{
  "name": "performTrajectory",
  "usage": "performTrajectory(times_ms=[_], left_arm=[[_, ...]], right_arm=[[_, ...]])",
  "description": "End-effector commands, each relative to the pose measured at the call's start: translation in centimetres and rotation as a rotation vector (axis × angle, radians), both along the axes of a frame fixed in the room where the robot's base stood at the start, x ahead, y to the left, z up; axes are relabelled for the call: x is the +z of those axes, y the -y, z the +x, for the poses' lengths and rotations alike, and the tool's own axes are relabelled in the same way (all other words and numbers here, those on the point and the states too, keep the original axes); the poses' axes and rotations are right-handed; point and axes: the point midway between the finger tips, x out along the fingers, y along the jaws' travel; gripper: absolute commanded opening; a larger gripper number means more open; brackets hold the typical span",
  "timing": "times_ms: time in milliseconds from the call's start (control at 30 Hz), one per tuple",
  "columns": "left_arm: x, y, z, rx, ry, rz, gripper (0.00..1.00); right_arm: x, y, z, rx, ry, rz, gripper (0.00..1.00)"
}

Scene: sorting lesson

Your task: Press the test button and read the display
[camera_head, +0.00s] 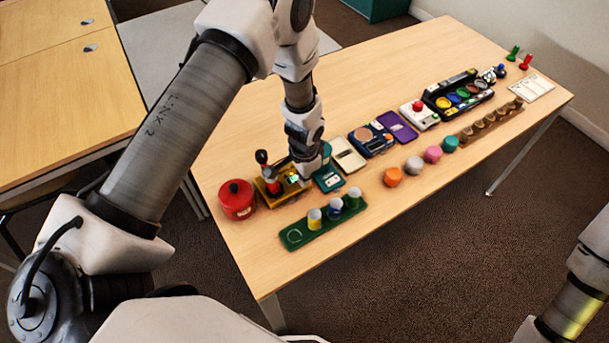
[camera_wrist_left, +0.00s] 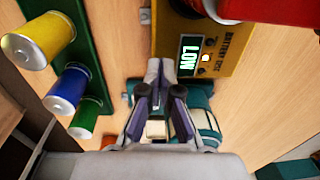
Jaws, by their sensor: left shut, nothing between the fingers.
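The yellow battery tester (camera_head: 270,192) stands on the table beside a red pot. In the left wrist view the tester (camera_wrist_left: 217,70) has a lit display (camera_wrist_left: 190,56) reading LOW, a small glowing yellow spot (camera_wrist_left: 205,58) and a dark round knob or button (camera_wrist_left: 210,42). A red thing (camera_wrist_left: 242,8) is on the tester at the top edge. My left gripper (camera_wrist_left: 160,68) is shut and empty, its tips beside the tester's display end; I cannot tell whether they touch it. In the head view my left wrist hides part of the tester. My right gripper is out of view.
A green rack (camera_head: 318,228) holds yellow, blue and green cylinders close to my left gripper. The red pot (camera_head: 237,198) stands left of the tester, and a teal case (camera_head: 328,181) to its right. Cases, coloured pots and a brown tray (camera_head: 490,121) line the table further right.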

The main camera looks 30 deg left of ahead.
Motion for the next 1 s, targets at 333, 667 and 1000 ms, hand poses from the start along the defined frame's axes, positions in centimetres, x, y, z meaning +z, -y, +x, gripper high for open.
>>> performTrajectory(times_ms=[333, 667, 1000], left_arm=[[8.6, 0.2, 0.3, 0.000, 0.018, 0.002, 0.00], [13.1, 0.4, 0.1, 0.001, 0.015, 0.002, 0.00], [13.2, 0.4, 0.1, 0.001, 0.015, 0.002, 0.00]], right_arm=[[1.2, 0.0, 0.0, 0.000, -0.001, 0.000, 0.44], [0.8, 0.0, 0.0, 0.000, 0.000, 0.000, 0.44], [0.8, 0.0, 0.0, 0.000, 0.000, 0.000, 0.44]])
